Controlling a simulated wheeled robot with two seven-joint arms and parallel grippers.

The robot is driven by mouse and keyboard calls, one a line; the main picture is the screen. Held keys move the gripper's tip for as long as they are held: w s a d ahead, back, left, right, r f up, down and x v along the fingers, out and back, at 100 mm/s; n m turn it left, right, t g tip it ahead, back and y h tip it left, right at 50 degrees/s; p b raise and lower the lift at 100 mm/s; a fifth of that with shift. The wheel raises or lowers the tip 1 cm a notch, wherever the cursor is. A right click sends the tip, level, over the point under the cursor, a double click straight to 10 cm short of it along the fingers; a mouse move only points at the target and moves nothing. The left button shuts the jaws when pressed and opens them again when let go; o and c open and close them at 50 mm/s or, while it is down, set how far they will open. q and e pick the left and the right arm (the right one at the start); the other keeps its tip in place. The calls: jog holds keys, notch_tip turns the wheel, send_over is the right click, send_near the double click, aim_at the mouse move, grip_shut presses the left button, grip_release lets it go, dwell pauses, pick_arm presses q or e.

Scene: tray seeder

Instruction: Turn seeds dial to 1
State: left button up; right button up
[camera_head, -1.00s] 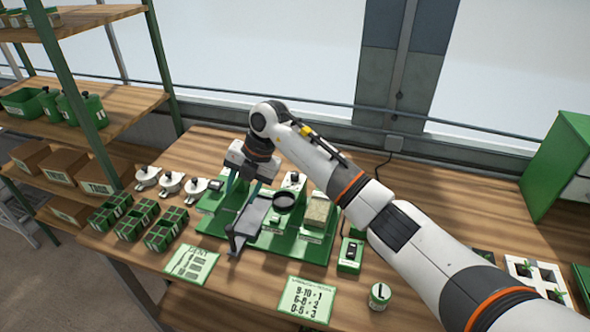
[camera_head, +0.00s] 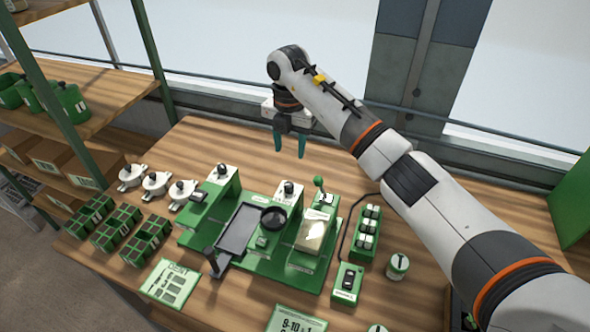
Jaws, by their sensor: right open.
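The green tray seeder (camera_head: 262,262) stands on the wooden table. It carries two white dial units with dark knobs, a left one (camera_head: 222,173) and a middle one (camera_head: 289,189). Their labels are too small to read, so I cannot tell which is the seeds dial or where it points. My right gripper (camera_head: 289,152) is open and empty, with teal fingers pointing down. It is above the table, behind the seeder in the picture, apart from both dials. My left gripper is out of view.
A green-knobbed lever (camera_head: 319,183) and a block of several white switches (camera_head: 367,228) are at the seeder's right. A switch box (camera_head: 347,281) and a can (camera_head: 397,267) stand nearby. White dispensers (camera_head: 155,184) and green seed trays (camera_head: 146,243) are left. The back table is clear.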

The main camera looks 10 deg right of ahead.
jog(key=p, duration=0.2)
send_over(289, 184)
jog(key=f, duration=0.5)
jog(key=shift+s+a, duration=0.15)
jog(key=shift+s, duration=0.1)
jog(key=f, duration=0.5)
jog(key=shift+w+d+f+p, duration=0.2)
jog(key=shift+w+f+p, duration=0.1)
jog(key=shift+p, duration=0.1)
jog(key=shift+a+f, duration=0.1)
jog(key=shift+f, duration=0.25)
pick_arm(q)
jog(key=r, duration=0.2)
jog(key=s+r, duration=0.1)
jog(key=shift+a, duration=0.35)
pick_arm(e)
jog(key=c, duration=1)
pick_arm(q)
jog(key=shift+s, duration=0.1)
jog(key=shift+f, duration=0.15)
